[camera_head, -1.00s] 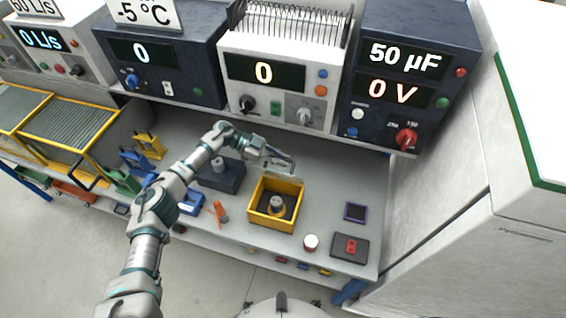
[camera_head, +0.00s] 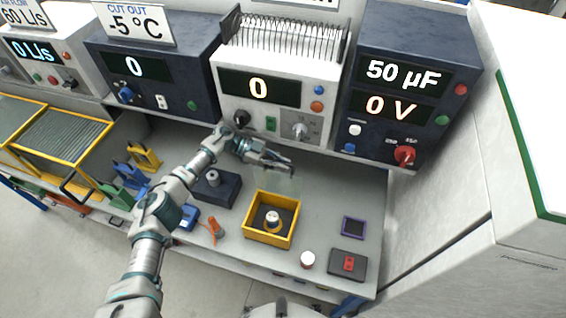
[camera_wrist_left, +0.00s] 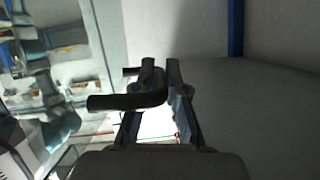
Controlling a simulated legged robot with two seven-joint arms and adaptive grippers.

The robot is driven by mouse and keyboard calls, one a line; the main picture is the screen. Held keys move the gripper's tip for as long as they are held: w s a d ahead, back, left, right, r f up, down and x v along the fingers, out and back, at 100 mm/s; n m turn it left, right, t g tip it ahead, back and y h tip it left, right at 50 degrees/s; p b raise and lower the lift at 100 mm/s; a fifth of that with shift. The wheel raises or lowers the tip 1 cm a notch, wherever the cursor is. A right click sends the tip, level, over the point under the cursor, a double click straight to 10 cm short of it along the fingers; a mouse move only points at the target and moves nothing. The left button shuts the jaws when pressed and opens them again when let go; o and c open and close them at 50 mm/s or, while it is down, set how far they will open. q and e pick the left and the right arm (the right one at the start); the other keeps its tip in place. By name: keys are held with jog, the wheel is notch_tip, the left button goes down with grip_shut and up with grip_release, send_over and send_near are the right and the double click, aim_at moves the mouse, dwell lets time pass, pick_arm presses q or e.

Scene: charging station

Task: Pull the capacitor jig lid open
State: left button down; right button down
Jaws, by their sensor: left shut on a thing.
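The capacitor jig is a yellow open-topped box (camera_head: 249,232) on the grey bench, with a silver round capacitor (camera_head: 272,217) standing inside. A faint, see-through lid (camera_head: 284,186) shows behind the box, tilted up at its back edge. My left gripper (camera_head: 289,166) is above and behind the box, at the lid's upper edge. In the left wrist view its fingers (camera_wrist_left: 162,75) are close together on a dark bent handle (camera_wrist_left: 115,102). The exact contact is partly hidden by the fingers. My right gripper is in neither view.
Instrument boxes with displays (camera_head: 262,90) stand on the shelf close behind my left gripper. A dark blue block (camera_head: 221,190) and orange tool (camera_head: 214,229) lie left of the jig. A white-topped cylinder (camera_head: 307,260) and black box with red switch (camera_head: 347,265) lie right.

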pick_arm(q)
jog(key=shift+w+a+f, duration=0.1)
jog(key=shift+a+f, duration=0.05)
jog(key=shift+a, duration=0.05)
jog(key=c, duration=1.2)
grip_release()
jog(key=shift+f, duration=0.2)
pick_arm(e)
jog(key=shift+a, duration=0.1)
pick_arm(q)
jog(key=r+v, duration=0.1)
jog(key=v, duration=1)
jog(key=shift+w+d, duration=0.2)
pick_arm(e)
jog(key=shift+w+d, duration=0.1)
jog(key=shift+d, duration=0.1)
